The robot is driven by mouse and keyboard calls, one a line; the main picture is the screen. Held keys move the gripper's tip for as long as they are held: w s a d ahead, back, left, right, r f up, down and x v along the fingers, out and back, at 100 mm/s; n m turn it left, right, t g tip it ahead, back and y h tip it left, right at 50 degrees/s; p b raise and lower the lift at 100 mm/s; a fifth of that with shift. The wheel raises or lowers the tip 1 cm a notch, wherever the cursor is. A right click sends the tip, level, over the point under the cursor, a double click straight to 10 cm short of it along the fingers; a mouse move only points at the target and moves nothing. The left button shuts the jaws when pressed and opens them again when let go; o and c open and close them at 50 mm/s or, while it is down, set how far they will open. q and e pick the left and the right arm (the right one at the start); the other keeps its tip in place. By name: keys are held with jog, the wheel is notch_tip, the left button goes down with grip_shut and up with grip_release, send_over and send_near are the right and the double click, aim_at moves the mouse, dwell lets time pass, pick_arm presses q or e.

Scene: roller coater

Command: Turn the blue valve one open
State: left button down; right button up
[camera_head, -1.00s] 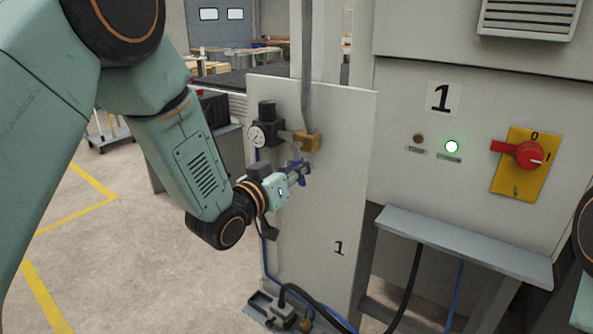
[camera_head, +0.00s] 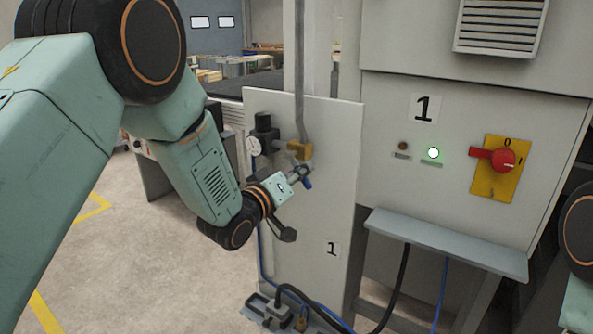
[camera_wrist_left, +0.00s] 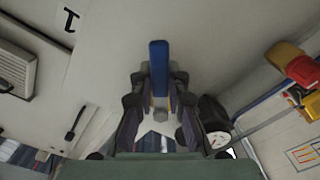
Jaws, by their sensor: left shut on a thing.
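The blue valve handle (camera_head: 308,183) is on the front of the pale upright panel marked 1, below the brass fitting (camera_head: 300,149). My left gripper (camera_head: 297,175) is at the valve, partly hiding it. In the left wrist view the blue handle (camera_wrist_left: 158,68) shows as a straight bar running up from between the two dark fingers of the left gripper (camera_wrist_left: 160,108). The fingers are closed around its lower part. The valve body behind is mostly hidden. My right gripper is out of view.
A pressure gauge (camera_head: 254,146) and black regulator (camera_head: 263,122) sit just left of the valve. A grey pipe (camera_head: 300,70) runs down to the brass fitting. A grey ledge (camera_head: 445,245) and a red switch (camera_head: 503,160) are on the cabinet to the right.

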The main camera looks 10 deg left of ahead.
aim_at(306, 177)
pick_arm(q)
jog(key=n+p, duration=0.1)
jog(key=n, duration=0.1)
jog(key=r+n+p, duration=0.1)
jog(key=d+r+n+p, duration=0.1)
jog(key=n, duration=0.1)
jog(key=shift+s+d+n+p, duration=0.1)
jog(key=shift+s+n+p, duration=0.1)
jog(key=shift+n+p, duration=0.1)
jog(key=shift+d+r+n+p, duration=0.1)
jog(key=shift+r+n+p, duration=0.25)
jog(key=shift+n+p, duration=0.6)
jog(key=shift+d+r+n+p, duration=0.1)
jog(key=shift+r+n+p, duration=0.35)
jog(key=shift+n, duration=0.9)
jog(key=shift+a, duration=0.1)
jog(key=c, duration=1.3)
grip_release()
jog(key=shift+f, duration=0.1)
jog(key=shift+s, duration=0.1)
jog(key=v, duration=1.2)
